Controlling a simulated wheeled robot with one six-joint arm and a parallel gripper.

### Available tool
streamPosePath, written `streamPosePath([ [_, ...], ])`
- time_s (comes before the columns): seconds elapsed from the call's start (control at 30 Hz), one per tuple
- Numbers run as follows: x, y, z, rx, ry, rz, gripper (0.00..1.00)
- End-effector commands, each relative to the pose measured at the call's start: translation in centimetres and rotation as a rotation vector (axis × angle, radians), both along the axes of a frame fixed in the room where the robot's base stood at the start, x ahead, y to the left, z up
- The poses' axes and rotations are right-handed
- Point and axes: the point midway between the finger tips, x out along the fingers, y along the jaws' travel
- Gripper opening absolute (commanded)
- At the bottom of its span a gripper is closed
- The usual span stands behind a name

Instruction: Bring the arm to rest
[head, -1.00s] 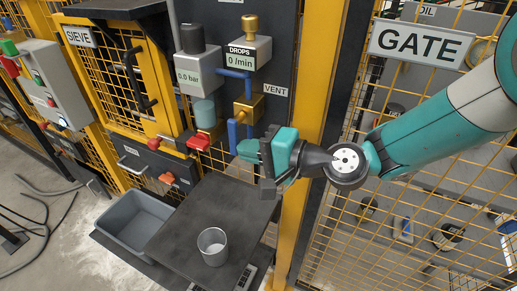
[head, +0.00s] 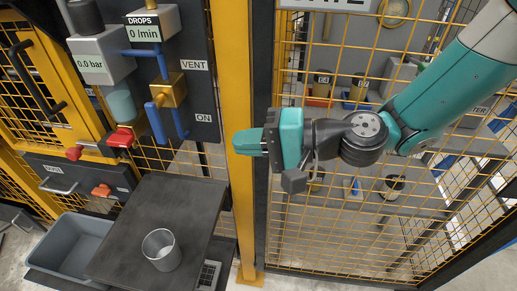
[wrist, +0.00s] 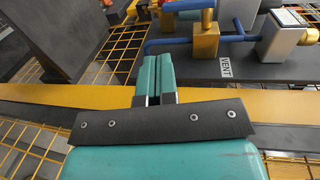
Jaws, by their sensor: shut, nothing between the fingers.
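My gripper (head: 247,142) is teal with dark parts. It is raised in front of the yellow post and the mesh fence, pointing left. In the wrist view, its two teal fingers (wrist: 156,75) lie side by side and are shut with nothing between them. My arm comes in from the upper right of the head view. The gripper is apart from the black panel that carries the valves.
A yellow post (head: 236,90) and mesh fence (head: 330,235) stand behind my gripper. A dark shelf (head: 150,225) holds a metal cup (head: 161,249). A grey bin (head: 75,243) lies left of it. A blue-handled brass valve (head: 168,92) is on the panel.

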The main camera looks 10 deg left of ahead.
Motion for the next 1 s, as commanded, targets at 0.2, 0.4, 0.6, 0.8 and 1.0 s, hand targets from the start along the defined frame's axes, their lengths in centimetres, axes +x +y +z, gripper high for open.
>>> streamPosePath([
  [0.2,0.1,-1.8,0.0,0.001,0.0,-0.001,0.0],
  [0.4,-0.5,-2.3,0.7,-0.032,-0.05,0.03,0.0],
  [0.6,-3.7,-6.3,2.7,-0.266,-0.291,0.183,0.0],
  [0.8,-7.3,-14.1,3.5,-0.622,-0.485,0.318,0.0],
  [1.0,-10.2,-21.1,4.0,-0.891,-0.527,0.371,0.0],
])
